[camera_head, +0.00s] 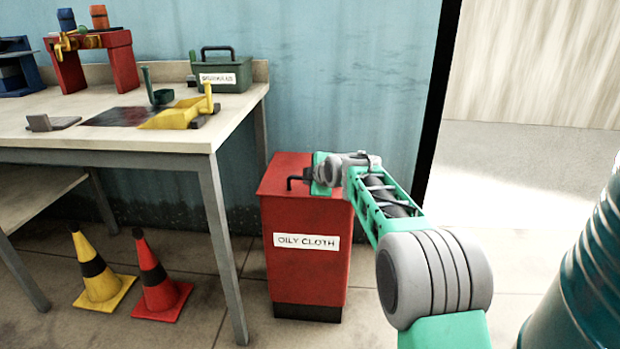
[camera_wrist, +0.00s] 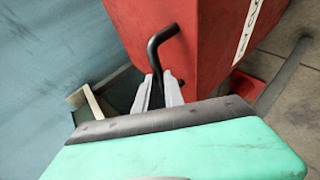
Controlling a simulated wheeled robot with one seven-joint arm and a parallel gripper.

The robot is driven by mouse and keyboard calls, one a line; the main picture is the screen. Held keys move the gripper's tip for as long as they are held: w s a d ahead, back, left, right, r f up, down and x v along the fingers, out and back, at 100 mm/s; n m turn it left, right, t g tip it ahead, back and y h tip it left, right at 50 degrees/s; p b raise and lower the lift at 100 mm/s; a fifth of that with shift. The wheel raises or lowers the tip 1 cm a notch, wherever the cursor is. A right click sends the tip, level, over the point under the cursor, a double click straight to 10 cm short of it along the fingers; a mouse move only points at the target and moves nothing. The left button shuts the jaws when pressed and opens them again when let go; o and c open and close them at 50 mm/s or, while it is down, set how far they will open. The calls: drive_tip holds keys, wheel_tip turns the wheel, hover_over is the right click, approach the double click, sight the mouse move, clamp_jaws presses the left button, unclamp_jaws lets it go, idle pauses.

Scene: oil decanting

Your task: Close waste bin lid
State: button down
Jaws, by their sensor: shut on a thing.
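The red waste bin (camera_head: 304,255), labelled OILY CLOTH, stands upright on the floor right of the workbench. Its red lid (camera_head: 283,172) looks flat across the top, level with the body; part of it is hidden behind my arm. A black bent handle (camera_head: 292,182) is on the lid. My gripper (camera_head: 309,175) is at this handle, above the lid. In the wrist view, the two grey fingers of my gripper (camera_wrist: 159,88) are shut on the black handle (camera_wrist: 154,48), whose bent end sticks out beyond them.
The workbench (camera_head: 110,140) with tools and a green box (camera_head: 222,75) is on the left. A yellow cone (camera_head: 98,275) and a red cone (camera_head: 158,285) stand beneath. A teal drum (camera_head: 585,270) is at right. A wall stands behind the bin.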

sight(305, 190)
drive_tip(key=f, duration=0.3)
drive_tip(key=shift+s+f+g, duration=0.15)
drive_tip(key=shift+s+g, duration=0.15)
drive_tip(key=shift+s, duration=0.05)
drive_tip(key=c, duration=1.4)
unclamp_jaws()
drive_tip(key=shift+d, duration=0.1)
drive_tip(key=shift+c, duration=0.2)
drive_tip(key=r+p+v, duration=0.1)
drive_tip(key=p+v, duration=0.1)
drive_tip(key=v, duration=0.6)
drive_tip(key=shift+w, duration=0.15)
drive_tip(key=shift+r, duration=0.15)
